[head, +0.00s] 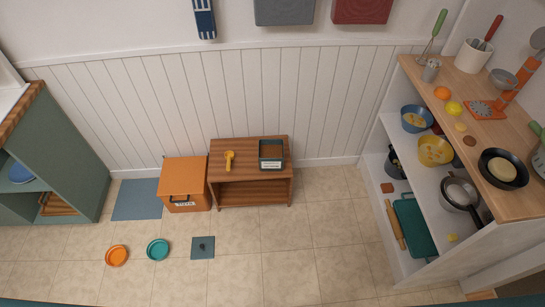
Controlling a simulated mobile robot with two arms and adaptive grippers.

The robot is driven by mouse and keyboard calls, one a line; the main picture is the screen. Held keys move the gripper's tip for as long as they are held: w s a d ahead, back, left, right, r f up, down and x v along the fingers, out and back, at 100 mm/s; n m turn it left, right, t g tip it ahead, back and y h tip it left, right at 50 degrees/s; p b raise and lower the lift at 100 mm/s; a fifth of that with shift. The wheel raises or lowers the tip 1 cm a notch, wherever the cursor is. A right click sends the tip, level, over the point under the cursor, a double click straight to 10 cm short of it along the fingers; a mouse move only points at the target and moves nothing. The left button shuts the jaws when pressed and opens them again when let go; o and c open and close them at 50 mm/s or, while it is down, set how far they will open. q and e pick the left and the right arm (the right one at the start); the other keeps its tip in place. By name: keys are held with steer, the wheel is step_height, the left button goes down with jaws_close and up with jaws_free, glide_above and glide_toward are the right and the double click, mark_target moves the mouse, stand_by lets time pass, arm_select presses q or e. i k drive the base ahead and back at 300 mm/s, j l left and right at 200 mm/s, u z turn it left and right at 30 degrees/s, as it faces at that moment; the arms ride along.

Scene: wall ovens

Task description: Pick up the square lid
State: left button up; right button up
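A flat blue-grey square lid (203,247) with a small dark knob lies on the tiled floor near the bottom of the head view. It lies apart from the things around it. Neither of my grippers shows in the head view.
A teal round dish (158,250) and an orange one (117,256) lie left of the lid. Behind are an orange box (182,178) and a low wooden table (255,205). A crowded shelf unit (425,210) stands at right. The floor right of the lid is clear.

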mark_target(203, 248)
steer(key=u, duration=1.05)
steer(key=z, duration=1.05)
steer(key=i+j+z, duration=0.15)
steer(key=j+z, duration=0.35)
steer(key=j, duration=0.85)
steer(key=k+j+z, duration=0.15)
steer(key=j+z, duration=0.35)
steer(key=j, duration=0.8)
